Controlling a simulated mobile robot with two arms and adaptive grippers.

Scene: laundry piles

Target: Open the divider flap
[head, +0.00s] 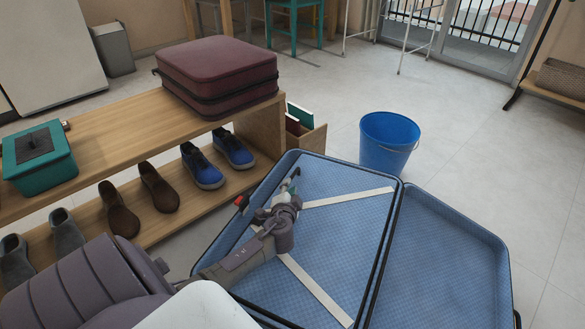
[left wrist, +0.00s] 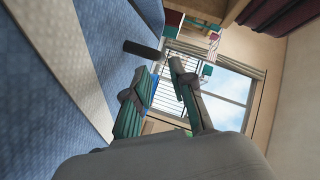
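An open suitcase (head: 470,226) lies on the floor with a blue patterned lining. Its left half shows a blue panel (head: 345,235), apparently the divider flap, with dark edging and white straps (head: 348,198) across it. The panel lies flat over that half as far as I can tell. My left gripper (head: 282,190) is over the upper left part of this panel. In the left wrist view its fingers (left wrist: 166,70) are apart with nothing between them. A dark tab (left wrist: 142,50) stands out from the blue surface just beyond the fingertips. My right gripper is out of view.
A wooden shoe bench (head: 110,150) stands at the left with several shoes, a teal box (head: 38,160) and a maroon suitcase (head: 218,75). A blue bucket (head: 388,142) stands behind the open suitcase. The floor to the right is clear.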

